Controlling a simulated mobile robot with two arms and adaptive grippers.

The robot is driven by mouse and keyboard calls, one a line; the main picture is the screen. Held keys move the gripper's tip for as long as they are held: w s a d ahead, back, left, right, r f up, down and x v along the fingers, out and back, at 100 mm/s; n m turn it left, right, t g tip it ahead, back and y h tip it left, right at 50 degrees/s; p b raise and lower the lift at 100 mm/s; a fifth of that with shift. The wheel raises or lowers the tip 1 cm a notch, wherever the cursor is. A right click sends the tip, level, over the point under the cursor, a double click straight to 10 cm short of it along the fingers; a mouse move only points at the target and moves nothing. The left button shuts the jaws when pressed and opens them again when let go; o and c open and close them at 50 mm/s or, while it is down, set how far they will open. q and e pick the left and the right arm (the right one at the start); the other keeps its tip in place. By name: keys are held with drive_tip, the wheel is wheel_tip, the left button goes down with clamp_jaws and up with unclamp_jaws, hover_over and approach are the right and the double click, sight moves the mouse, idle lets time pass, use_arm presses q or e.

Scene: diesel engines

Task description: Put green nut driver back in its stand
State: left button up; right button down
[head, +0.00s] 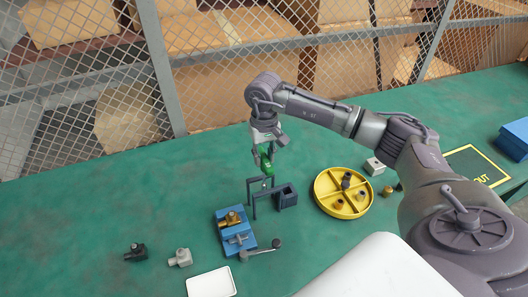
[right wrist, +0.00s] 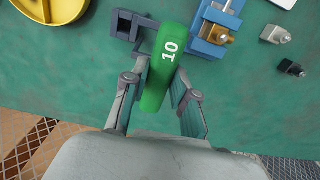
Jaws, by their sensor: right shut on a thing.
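The green nut driver (head: 267,167), marked 10 on its handle, is held by my right gripper (head: 266,157). In the right wrist view the green handle (right wrist: 163,72) sits between the two fingers of my right gripper (right wrist: 160,92), which are shut on it. The dark blue-grey stand (head: 263,208) is on the green table just below the driver. My left gripper is not in view.
A blue fixture (head: 224,240) with brass and grey parts stands in front of the stand. A yellow divided tray (head: 322,201) with small parts is to its right. Loose fittings, a white tray (head: 212,284) and a blue bin (head: 514,139) are around. A mesh fence (head: 250,60) runs behind.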

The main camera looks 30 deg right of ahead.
sight(264, 157)
wheel_tip(264, 157, down, 4)
drive_tip(key=b, duration=0.2)
drive_tip(key=shift+r+b, duration=0.25)
drive_tip(key=shift+b, duration=0.15)
drive_tip(key=shift+f+b, duration=1.75)
drive_tip(key=shift+f, duration=0.15)
drive_tip(key=shift+f+b, duration=0.65)
drive_tip(key=c, duration=0.8)
unclamp_jaws()
drive_tip(key=shift+c, duration=0.2)
drive_tip(key=shift+o, duration=0.4)
drive_tip(key=shift+f, duration=0.1)
